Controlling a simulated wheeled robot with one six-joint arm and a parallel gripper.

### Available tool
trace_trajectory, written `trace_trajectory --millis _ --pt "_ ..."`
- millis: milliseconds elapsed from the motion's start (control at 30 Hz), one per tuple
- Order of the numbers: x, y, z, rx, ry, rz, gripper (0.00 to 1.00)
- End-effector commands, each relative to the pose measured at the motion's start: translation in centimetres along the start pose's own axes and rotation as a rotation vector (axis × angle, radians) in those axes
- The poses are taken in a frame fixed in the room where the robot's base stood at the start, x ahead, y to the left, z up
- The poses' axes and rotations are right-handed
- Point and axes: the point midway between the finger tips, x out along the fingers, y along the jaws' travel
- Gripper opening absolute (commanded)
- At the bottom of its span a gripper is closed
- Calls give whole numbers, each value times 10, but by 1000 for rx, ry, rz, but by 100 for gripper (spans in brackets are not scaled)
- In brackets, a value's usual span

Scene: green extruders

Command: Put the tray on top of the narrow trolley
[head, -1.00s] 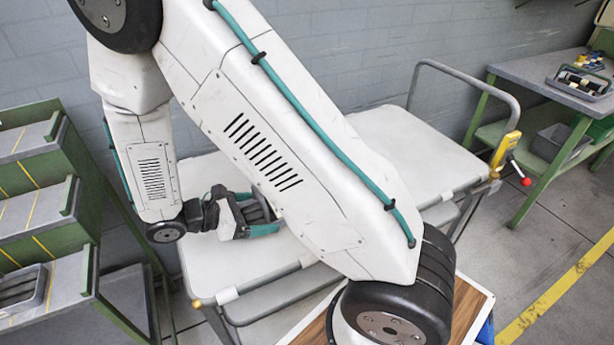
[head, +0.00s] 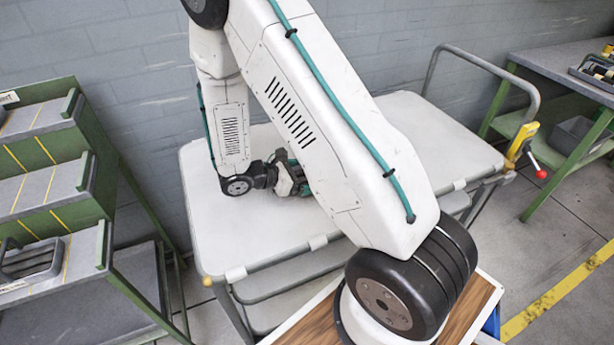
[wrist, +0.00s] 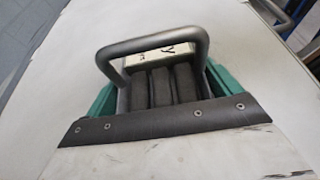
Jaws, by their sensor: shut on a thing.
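The white-topped trolley (head: 235,225) runs along the wall, with a grey push handle (head: 480,62) at its right end. My gripper (head: 290,180) is over the left part of its top, partly hidden behind my arm. In the wrist view my gripper (wrist: 160,90) has its teal fingers either side of dark grey rolls, a pale block and a bent grey metal handle. I take this held thing to be the tray (wrist: 150,52). Most of it is hidden. The pale trolley top lies beneath; I cannot tell whether the tray touches it.
A green stepped rack (head: 60,190) stands at the left, holding another grey tray (head: 30,262). A green bench (head: 570,75) with a loaded tray stands at the right. A yellow-and-red lever (head: 525,150) sticks up at the trolley's right end. The trolley's right top is clear.

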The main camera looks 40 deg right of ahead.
Motion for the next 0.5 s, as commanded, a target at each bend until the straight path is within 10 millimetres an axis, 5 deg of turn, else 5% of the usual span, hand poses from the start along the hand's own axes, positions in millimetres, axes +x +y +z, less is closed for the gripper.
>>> trace_trajectory --millis 367,400,500 --pt "2 0 -5 1 0 0 60" --pt "2 0 -5 2 0 0 98" --pt "2 0 -5 2 0 0 100"
